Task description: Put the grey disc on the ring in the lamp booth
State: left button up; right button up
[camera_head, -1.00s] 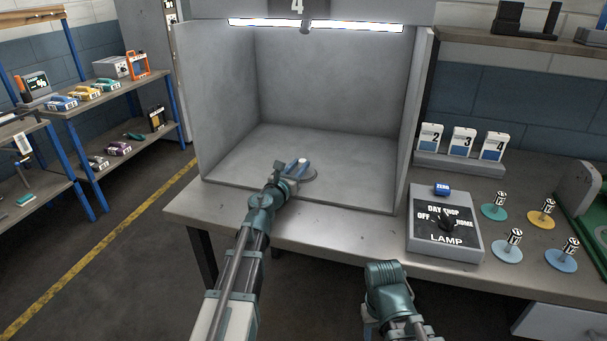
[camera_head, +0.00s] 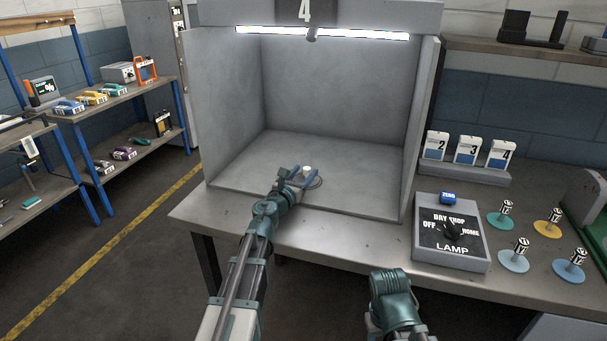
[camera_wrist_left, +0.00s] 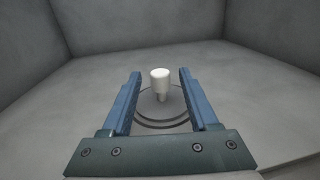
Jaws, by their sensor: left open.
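The grey disc (camera_head: 313,181) lies flat on the booth floor near its front, with a white knob (camera_head: 306,169) standing upright on it. In the left wrist view the disc (camera_wrist_left: 149,105) sits within dark circular lines of the ring (camera_wrist_left: 164,125); whether it is exactly centred I cannot tell. My left gripper (camera_head: 298,172) is open, its two blue fingers on either side of the knob with a gap on both sides. It also shows in the left wrist view (camera_wrist_left: 158,82). My right arm is at the bottom of the head view; its fingers do not show.
The lamp booth (camera_head: 340,85) has side walls and a lit tube on top. Right of it stand the lamp control box (camera_head: 450,255), a rack of numbered cards (camera_head: 465,172) and several coloured discs with labelled posts. The booth floor around the disc is clear.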

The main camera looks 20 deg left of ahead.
pick_arm(q)
jog(key=s, duration=0.4)
jog(key=s+a, duration=0.1)
jog(key=s, duration=0.3)
jog(key=s+a, duration=0.1)
jog(key=s, duration=0.3)
jog(key=shift+w, duration=0.1)
